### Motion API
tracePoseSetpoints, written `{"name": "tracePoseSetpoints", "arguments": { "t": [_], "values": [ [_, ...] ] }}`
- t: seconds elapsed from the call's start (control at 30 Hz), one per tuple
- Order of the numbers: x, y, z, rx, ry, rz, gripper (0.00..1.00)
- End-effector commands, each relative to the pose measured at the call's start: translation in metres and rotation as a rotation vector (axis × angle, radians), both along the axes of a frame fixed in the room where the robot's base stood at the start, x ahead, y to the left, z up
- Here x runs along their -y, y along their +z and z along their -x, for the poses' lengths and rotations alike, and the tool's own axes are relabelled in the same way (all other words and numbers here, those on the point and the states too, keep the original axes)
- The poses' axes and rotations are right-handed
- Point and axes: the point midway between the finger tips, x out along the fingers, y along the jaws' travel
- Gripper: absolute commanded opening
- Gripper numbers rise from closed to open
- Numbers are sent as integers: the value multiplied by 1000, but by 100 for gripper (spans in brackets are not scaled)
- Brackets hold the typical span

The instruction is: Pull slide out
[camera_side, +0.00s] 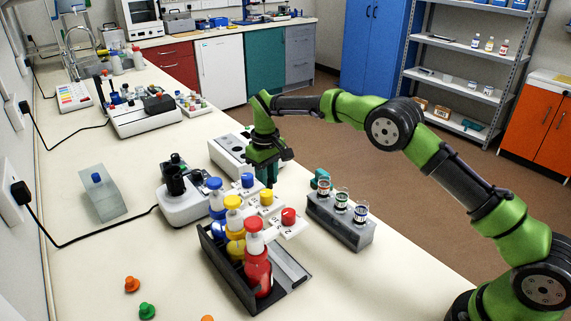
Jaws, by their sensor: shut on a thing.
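The instrument's right side is partly covered by my gripper.
A black-and-white device (183,203) stands left.

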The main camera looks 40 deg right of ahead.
Motion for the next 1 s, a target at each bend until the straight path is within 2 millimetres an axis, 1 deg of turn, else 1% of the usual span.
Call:
{"name": "tracePoseSetpoints", "arguments": {
  "t": [0.03,0.13,0.47,0.5,0.63,0.87,1.0],
  "values": [
    [0,0,-4,5,0,0,0],
    [0,1,-7,6,0,0,0],
    [0,2,-9,12,3,0,0],
    [0,1,-9,12,3,0,35],
    [0,1,-8,9,2,0,55],
    [0,1,-7,5,1,0,55],
    [0,6,-7,5,0,-1,55]
  ]
}}
